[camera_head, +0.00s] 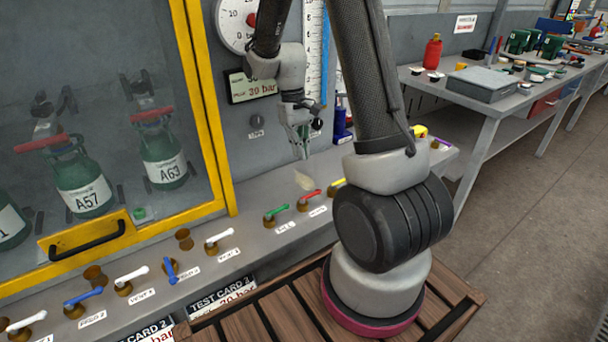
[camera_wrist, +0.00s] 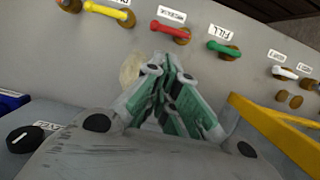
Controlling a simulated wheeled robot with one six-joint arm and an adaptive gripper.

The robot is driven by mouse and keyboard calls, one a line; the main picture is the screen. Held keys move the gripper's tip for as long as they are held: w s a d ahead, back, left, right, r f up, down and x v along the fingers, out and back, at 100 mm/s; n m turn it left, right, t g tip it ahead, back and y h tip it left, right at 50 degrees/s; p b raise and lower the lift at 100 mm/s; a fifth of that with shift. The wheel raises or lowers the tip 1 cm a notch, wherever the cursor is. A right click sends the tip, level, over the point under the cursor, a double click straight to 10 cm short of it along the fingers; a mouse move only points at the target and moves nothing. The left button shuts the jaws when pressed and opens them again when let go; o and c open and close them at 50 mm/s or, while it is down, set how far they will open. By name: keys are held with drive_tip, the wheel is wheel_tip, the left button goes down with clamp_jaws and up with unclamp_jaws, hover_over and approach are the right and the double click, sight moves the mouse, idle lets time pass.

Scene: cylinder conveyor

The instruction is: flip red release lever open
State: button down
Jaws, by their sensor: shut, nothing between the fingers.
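The red lever (camera_head: 311,194) sits on a brass valve on the grey bench, between a green lever (camera_head: 275,211) and a yellow lever (camera_head: 337,183). In the wrist view the red lever (camera_wrist: 170,28) lies just beyond my fingertips, its label beside it upside down. My gripper (camera_head: 304,155) hangs above the bench, pointing down, behind and a little left of the red lever. In the wrist view my gripper (camera_wrist: 170,62) has its green-padded fingers together, with nothing held. It looks apart from the lever.
A yellow-framed cabinet (camera_head: 205,100) with green cylinders stands left. More levers, white (camera_head: 219,237) and blue (camera_head: 170,269), line the bench front. A gauge (camera_head: 236,22) and display (camera_head: 252,88) are on the panel behind. A side table (camera_head: 475,130) stands right.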

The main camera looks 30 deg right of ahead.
sight(310, 197)
drive_tip(key=x, duration=1)
